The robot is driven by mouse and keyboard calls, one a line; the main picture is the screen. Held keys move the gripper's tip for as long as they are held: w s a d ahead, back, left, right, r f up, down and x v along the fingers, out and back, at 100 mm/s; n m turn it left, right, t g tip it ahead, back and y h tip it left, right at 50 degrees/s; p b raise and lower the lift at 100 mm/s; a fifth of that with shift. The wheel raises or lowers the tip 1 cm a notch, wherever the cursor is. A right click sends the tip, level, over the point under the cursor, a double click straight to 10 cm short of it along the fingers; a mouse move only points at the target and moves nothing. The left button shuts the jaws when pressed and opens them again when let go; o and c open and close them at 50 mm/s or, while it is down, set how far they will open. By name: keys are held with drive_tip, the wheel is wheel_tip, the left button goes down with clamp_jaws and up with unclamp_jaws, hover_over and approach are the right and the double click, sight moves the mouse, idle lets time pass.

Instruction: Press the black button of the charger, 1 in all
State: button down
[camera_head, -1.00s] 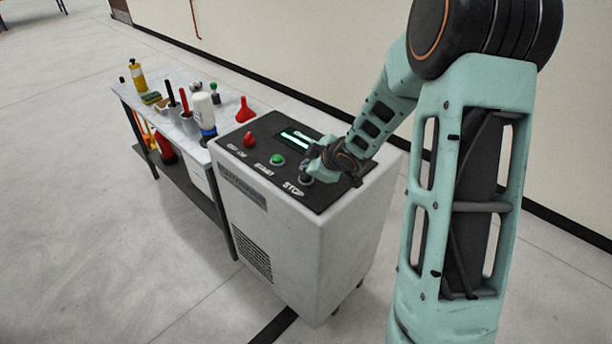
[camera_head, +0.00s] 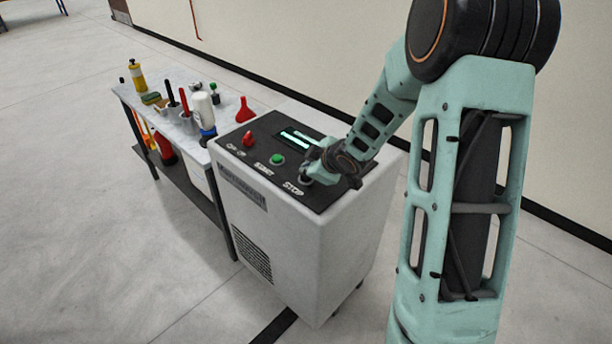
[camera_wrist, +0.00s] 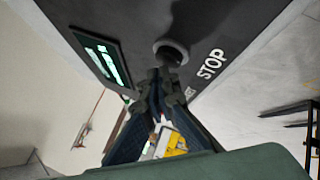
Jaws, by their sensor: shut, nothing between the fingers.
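The charger (camera_head: 310,245) is a pale box with a dark top panel. On the panel are a red knob (camera_head: 249,139), a green button (camera_head: 277,160) beside START and a black button (camera_head: 306,179) beside STOP. In the wrist view the black button (camera_wrist: 171,52) sits in a grey ring beside the STOP lettering. My gripper (camera_head: 312,168) is shut and empty, low over the STOP end of the panel. Its fingertips (camera_wrist: 160,76) lie right at the near side of the black button and partly hide it. I cannot tell whether they touch it.
A lit green display (camera_head: 296,139) lies behind the buttons. A table (camera_head: 150,79) left of the charger carries bottles, cups and a red funnel (camera_head: 244,110). A wall stands behind; the floor in front is clear.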

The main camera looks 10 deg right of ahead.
drive_tip(key=shift+f+b, duration=0.5)
idle(0.4)
idle(0.3)
drive_tip(key=shift+r+p, duration=0.95)
wheel_tip(320, 180, up, 5)
drive_tip(key=p, duration=0.5)
idle(0.3)
